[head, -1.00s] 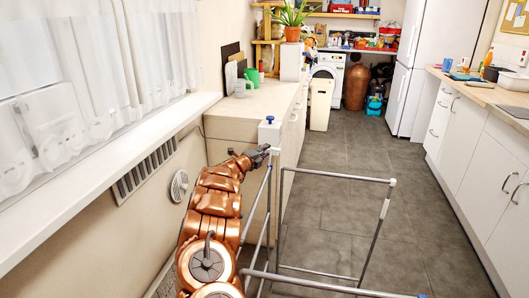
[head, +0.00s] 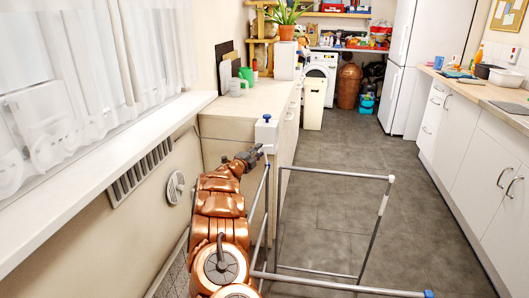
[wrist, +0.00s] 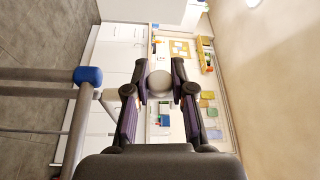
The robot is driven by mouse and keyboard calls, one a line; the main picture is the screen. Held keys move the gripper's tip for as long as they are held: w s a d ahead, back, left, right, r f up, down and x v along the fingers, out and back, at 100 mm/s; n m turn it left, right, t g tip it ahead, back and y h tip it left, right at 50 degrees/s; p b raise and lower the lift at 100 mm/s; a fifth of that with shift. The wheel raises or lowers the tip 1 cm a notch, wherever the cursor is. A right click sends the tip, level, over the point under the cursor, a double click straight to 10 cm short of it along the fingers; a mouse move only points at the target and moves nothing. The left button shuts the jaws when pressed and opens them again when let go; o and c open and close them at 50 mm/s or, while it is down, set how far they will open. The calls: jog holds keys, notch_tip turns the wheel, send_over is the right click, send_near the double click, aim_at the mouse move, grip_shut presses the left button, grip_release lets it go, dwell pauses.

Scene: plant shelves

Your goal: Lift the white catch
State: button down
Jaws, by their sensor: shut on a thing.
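The white catch (wrist: 160,84) shows in the wrist view as a pale rounded piece between my fingertips. In the head view, a small white part of the catch (head: 268,148) shows at the tip of my gripper (head: 256,155), at the top of the tube gate beside the white block. My gripper, also in the wrist view (wrist: 160,86), is shut on the catch, with a finger on either side of it. The gate's grey metal tubes (head: 335,172) stand to the right of my arm. My fingers hide part of the catch.
A white block with a blue knob (head: 267,133) stands right behind my gripper, against the beige counter (head: 228,127). A blue tube fitting (wrist: 88,75) is close on the left in the wrist view. The window ledge (head: 100,165) runs along the left. Grey floor (head: 345,150) is open beyond the gate.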

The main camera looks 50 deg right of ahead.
jog(key=c, duration=1)
grip_release()
jog(key=a, duration=0.4)
jog(key=s+a, duration=0.1)
jog(key=a, duration=0.3)
jog(key=s+a+f, duration=0.1)
jog(key=a, duration=0.3)
jog(key=shift+d+r, duration=0.1)
